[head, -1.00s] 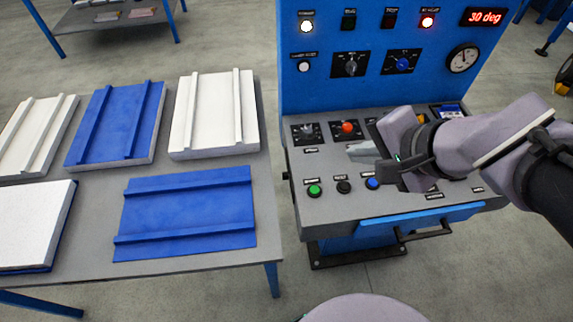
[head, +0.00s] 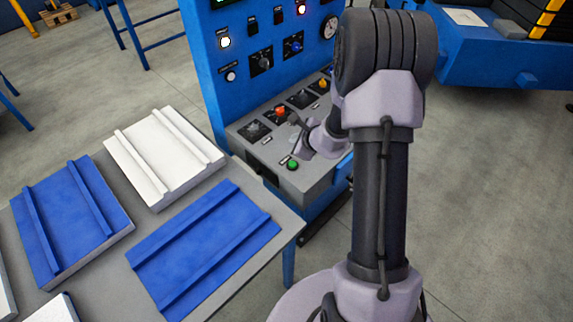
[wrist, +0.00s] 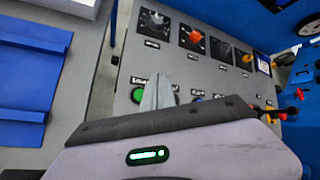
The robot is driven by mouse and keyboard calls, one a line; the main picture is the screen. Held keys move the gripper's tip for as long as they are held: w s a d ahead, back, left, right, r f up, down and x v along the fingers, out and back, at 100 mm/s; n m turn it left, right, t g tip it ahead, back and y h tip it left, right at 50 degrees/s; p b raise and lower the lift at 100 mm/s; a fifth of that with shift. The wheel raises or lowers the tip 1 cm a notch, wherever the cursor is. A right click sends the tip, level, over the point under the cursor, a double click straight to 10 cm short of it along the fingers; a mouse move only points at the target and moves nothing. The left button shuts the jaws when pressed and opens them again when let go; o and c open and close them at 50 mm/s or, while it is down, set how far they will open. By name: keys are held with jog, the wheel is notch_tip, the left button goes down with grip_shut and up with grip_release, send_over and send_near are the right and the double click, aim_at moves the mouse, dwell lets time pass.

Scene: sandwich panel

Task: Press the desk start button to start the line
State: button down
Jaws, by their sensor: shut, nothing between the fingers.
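The green button (head: 292,164) sits at the front left corner of the grey control desk (head: 262,150). I cannot read its label. In the wrist view the green button (wrist: 136,96) shows just left of my fingers, partly covered by them. My gripper (wrist: 160,80) is shut and empty, its pale fingers pointing over the desk beside the green button. I cannot tell whether they touch the desk. In the head view my gripper is small and partly hidden by my arm.
A red-orange knob (head: 281,111) and black selector knobs stand behind the button row. A blue upright panel (head: 212,95) rises behind the desk. A table with blue and white panels (head: 165,160) stands to the left. Open floor (head: 480,200) lies to the right.

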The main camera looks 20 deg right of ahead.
jog(key=b, duration=0.6)
send_over(294, 166)
notch_tip(294, 166, down, 8)
jog(key=shift+f, duration=0.1)
jog(key=shift+f+b, duration=0.3)
jog(key=shift+b, duration=0.2)
dwell(1.4)
jog(key=shift+f+b, duration=0.4)
jog(key=shift+b, duration=0.3)
jog(key=shift+f+b, duration=0.4)
jog(key=shift+b, duration=0.15)
dwell(0.3)
dwell(0.3)
jog(key=shift+r+p, duration=0.45)
jog(key=shift+r, duration=0.4)
jog(key=shift+r, duration=0.1)
